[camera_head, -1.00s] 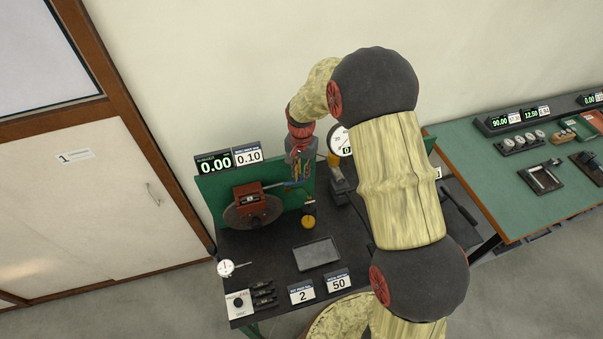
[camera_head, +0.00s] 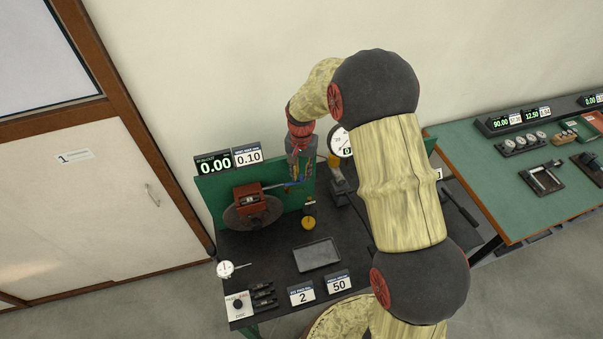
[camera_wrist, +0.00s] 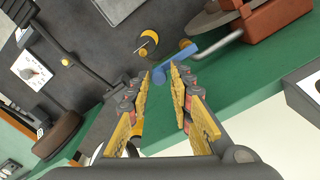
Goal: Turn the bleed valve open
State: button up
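The bleed valve shows as a blue lever (camera_wrist: 186,54) in the wrist view, at the end of a grey pipe by the red caliper. It is a small blue piece (camera_head: 290,184) in the head view, right of the caliper (camera_head: 249,196). My gripper (camera_wrist: 160,70) is open. Its two yellow-padded fingers point at the lever, with the lever's near end between or just past the fingertips. I cannot tell whether they touch it. In the head view my gripper (camera_head: 297,180) hangs in front of the green back panel, and its tips partly hide the lever.
A yellow-topped round part (camera_wrist: 147,43) stands close to the fingertips. A dark disc (camera_head: 252,213) sits under the caliper. The bench holds an empty tray (camera_head: 317,254), a dial gauge (camera_head: 225,268) and number displays. The green panel (camera_wrist: 235,92) runs close beside my gripper.

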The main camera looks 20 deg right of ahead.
aim_at(301, 176)
jog(key=shift+o, duration=1.1)
notch_tip(301, 176, up, 12)
jog(key=s+f+n+t+b, duration=0.2)
jog(key=s+b, duration=0.8)
jog(key=s, duration=0.5)
jog(key=s+f+n+t+b, duration=0.2)
jog(key=s+n+t+b, duration=0.1)
jog(key=s+b, duration=0.8)
jog(key=s+n, duration=0.1)
jog(key=s, duration=0.4)
jog(key=shift+a+n+t+b, duration=0.3)
